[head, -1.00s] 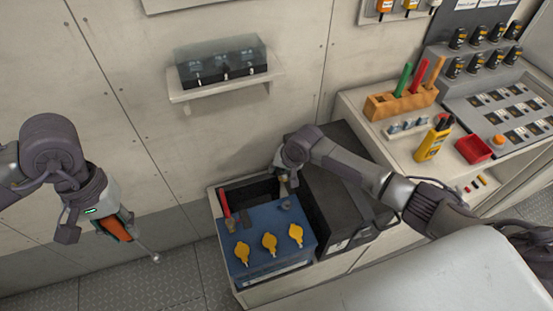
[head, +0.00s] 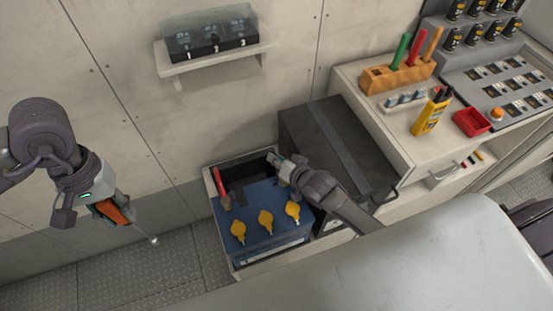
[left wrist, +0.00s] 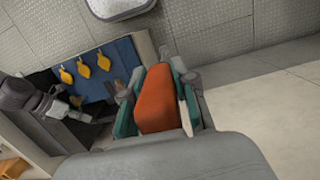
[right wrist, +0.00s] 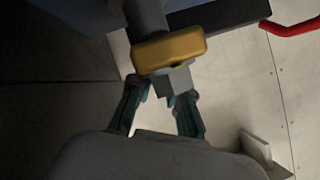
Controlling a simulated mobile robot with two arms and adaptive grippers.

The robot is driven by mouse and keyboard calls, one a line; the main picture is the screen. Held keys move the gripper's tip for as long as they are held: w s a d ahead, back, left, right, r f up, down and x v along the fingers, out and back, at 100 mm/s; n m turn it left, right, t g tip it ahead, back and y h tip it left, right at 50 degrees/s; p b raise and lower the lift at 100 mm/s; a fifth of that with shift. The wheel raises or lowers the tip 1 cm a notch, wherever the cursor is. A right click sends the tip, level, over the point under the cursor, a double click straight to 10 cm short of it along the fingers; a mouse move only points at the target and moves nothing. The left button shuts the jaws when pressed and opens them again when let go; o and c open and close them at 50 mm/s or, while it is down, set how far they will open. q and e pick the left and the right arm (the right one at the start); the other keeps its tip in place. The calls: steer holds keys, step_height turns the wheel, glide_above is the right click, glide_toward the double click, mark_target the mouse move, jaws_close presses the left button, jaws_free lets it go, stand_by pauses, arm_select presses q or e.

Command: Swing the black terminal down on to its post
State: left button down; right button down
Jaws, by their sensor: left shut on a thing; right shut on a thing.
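The blue battery (head: 262,222) sits in an open compartment, with yellow caps on top. In the right wrist view, a brass-coloured clamp (right wrist: 170,50) on a thick dark lead (right wrist: 145,15) looks like the black terminal. My right gripper (right wrist: 162,92) is shut on a grey block just below that clamp. In the head view my right gripper (head: 276,163) is at the battery's back right corner and hides the post there. My left gripper (head: 112,208) is shut on an orange-handled tool (left wrist: 158,100) with a metal shaft, held left of the battery.
A red lead (head: 219,183) rises at the battery's left end. A black box (head: 340,150) stands close on the right. A wall shelf (head: 213,57) holds a dark case. The counter (head: 400,110) carries tools and a red tray (head: 471,122). The floor at left is clear.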

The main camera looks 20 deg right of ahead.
arm_select(q)
steer(key=shift+f, duration=0.15)
arm_select(e)
steer(key=shift+s+a+f, duration=0.2)
steer(key=shift+s+f, duration=0.05)
steer(key=shift+f, duration=0.05)
steer(key=c, duration=1.2)
jaws_free()
arm_select(q)
steer(key=shift+a, duration=0.15)
arm_select(e)
steer(key=shift+w+r, duration=0.1)
steer(key=shift+r, duration=0.05)
steer(key=shift+s+d+r, duration=0.15)
steer(key=shift+s, duration=0.2)
steer(key=v, duration=1.1)
steer(key=shift+s, duration=0.1)
